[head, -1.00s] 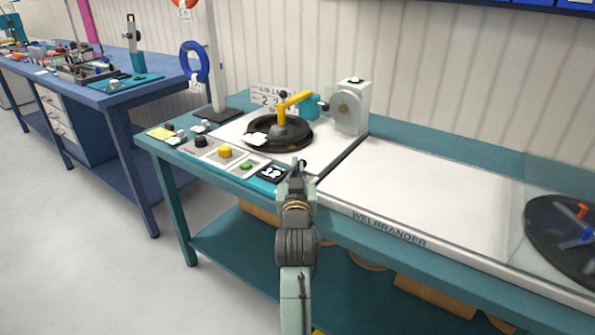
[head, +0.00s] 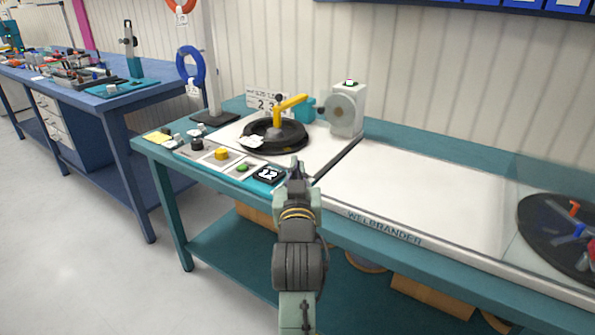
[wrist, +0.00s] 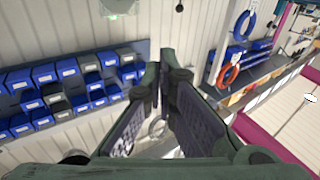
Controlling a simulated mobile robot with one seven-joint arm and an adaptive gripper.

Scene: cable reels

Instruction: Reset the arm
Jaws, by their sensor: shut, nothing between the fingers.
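My gripper (head: 295,172) is at the end of my raised arm, in front of the near edge of the teal bench (head: 400,238). In the wrist view its two fingers (wrist: 163,82) converge with their tips together and nothing between them. The black turntable (head: 275,136) with a yellow crank arm lies beyond the gripper on the bench, apart from it.
A control strip with a yellow knob (head: 221,153) and a green button (head: 242,167) is left of my gripper. A second black reel (head: 560,238) is at the right. Blue bins (wrist: 45,75) hang on the wall. Floor is clear at left.

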